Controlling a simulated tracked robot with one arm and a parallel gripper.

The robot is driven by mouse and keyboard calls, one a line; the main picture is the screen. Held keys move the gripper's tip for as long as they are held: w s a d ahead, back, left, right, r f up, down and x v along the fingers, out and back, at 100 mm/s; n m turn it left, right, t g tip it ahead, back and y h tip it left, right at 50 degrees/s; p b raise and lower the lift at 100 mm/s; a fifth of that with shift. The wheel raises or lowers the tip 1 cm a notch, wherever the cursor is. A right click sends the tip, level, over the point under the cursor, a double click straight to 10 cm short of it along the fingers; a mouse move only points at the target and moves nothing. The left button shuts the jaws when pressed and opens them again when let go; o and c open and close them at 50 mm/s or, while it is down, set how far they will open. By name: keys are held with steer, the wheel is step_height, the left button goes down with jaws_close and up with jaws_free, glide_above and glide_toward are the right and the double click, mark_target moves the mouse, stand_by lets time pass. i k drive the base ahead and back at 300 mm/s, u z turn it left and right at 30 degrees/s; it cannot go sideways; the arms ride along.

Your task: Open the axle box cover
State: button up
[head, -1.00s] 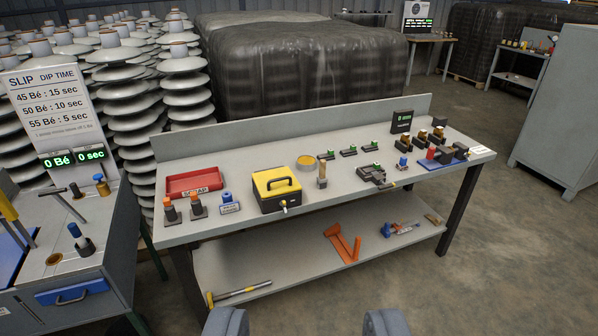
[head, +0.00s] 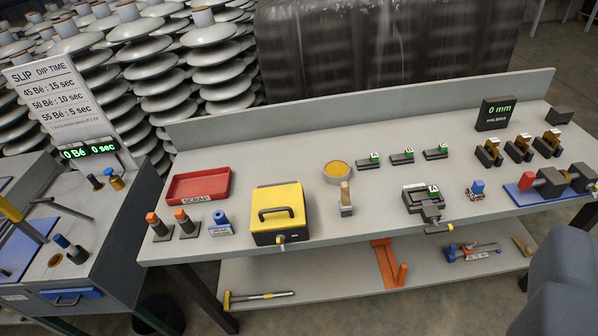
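The axle box (head: 262,238) is a dark box with a yellow cover (head: 277,206) on top. It stands on the grey workbench, left of the middle. The cover is closed and has a black arched handle (head: 277,213). A small latch or knob with a yellowish tip (head: 282,241) sticks out of the front face. My gripper (head: 562,285) shows only as a large grey-blue part at the lower right edge, far from the box and not touching it. Its fingertips cannot be made out, and nothing is seen held.
A red scrap tray (head: 199,185) and orange-topped pegs (head: 182,224) stand left of the box. A round yellow tin (head: 338,169) and an upright brush-like tool (head: 346,198) stand right of it. A slip station (head: 110,205) is at far left. Small fixtures fill the bench's right side.

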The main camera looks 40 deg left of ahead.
mark_target(276, 201)
steer(key=u, duration=0.3)
steer(key=i, duration=0.9)
steer(key=u, duration=0.5)
